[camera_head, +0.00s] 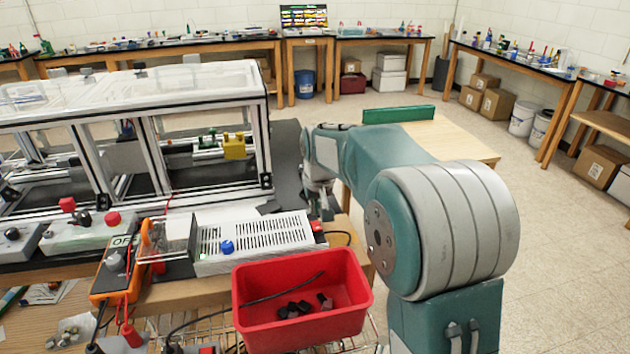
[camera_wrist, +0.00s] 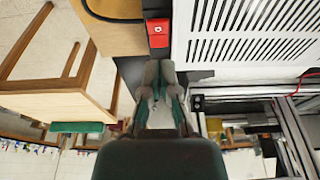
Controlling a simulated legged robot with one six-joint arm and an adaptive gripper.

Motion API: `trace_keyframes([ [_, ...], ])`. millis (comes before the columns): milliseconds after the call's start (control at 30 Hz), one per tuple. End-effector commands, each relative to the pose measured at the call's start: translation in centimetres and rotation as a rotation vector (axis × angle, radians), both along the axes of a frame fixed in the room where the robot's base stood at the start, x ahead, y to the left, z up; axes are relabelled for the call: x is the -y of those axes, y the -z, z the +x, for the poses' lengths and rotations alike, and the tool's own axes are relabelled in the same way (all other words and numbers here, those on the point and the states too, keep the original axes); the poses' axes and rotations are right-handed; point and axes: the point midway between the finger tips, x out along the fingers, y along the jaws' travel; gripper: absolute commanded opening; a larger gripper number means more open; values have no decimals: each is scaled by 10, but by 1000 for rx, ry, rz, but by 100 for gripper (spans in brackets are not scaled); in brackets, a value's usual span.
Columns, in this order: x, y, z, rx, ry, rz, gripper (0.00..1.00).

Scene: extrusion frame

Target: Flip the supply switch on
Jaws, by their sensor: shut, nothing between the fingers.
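The supply is a white box with a slotted cover (camera_head: 255,238), lying beside the extrusion frame. A small red switch (camera_head: 317,227) sits at its right end. In the wrist view the red switch (camera_wrist: 158,28) shows at the top centre, beside the slotted cover (camera_wrist: 245,30). I cannot tell which way the switch is set. My gripper (camera_head: 326,208) is near that end of the supply, just behind the switch in the head view. In the wrist view its fingertips (camera_wrist: 160,66) are together and empty, a short gap below the switch; I see no contact.
A red bin (camera_head: 345,322) with dark parts stands in front of the supply. An orange meter (camera_head: 113,268) and a blue knob (camera_head: 227,247) are to the left. The clear-panelled extrusion frame (camera_head: 265,140) rises behind. A wooden table (camera_head: 455,140) stands at the right, with open floor beyond.

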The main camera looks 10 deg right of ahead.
Motion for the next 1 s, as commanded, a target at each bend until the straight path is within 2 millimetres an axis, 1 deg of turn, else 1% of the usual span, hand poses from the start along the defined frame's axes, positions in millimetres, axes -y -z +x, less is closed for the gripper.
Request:
trace_keyframes([
  [33, 0, -13, 0, 5, 0, 0, 0],
  [300, 0, -68, 0, 3, 0, 0, 0],
  [400, 0, -85, 1, 3, 0, 0, 0],
  [500, 0, -95, 0, 2, 0, 0, 0],
  [633, 0, -101, 0, -1, 0, 0, 0],
  [933, 0, -102, -1, 0, 0, 0, 0],
  [1000, 0, -104, -4, 3, 0, 0, 0],
])
